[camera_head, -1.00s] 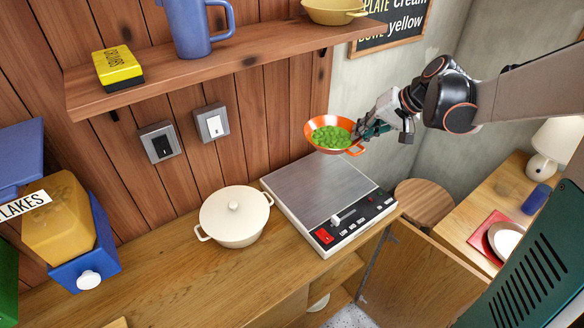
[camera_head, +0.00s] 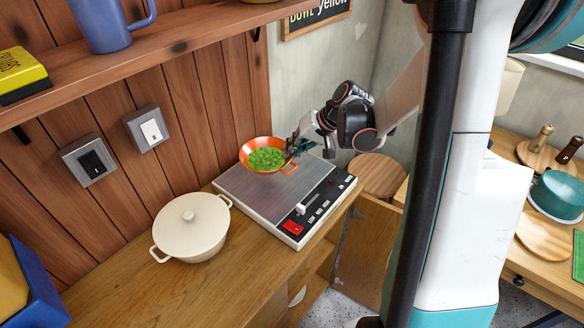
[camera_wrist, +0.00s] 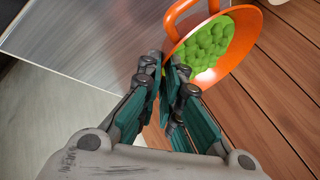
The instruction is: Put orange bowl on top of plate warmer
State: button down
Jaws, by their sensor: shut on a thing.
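The orange bowl (camera_head: 247,150), filled with green round pieces, is over the back edge of the plate warmer (camera_head: 245,196), a flat appliance with a metal top and a black control strip. Whether the bowl touches the metal cannot be told. My gripper (camera_head: 291,149) is shut on the right side of the bowl, near a loop handle. In the wrist view my fingers (camera_wrist: 166,68) meet at the rim of the orange bowl (camera_wrist: 243,52), which looks tilted. The metal top of the warmer (camera_wrist: 80,40) shows at upper left there.
A cream lidded pot (camera_head: 190,232) stands on the wooden counter left of the warmer. A shelf (camera_head: 170,42) with a blue jug (camera_head: 105,22) runs above. Most of the warmer's top is bare.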

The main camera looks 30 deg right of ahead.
jog(key=shift+f+b, duration=0.8)
jog(key=shift+f, duration=2.1)
jog(key=shift+f, duration=0.1)
jog(key=c, duration=1.8)
grip_release()
jog(key=shift+r, duration=0.25)
jog(key=p+v, duration=0.3)
jog(key=v, duration=0.9)
jog(key=shift+f, duration=0.1)
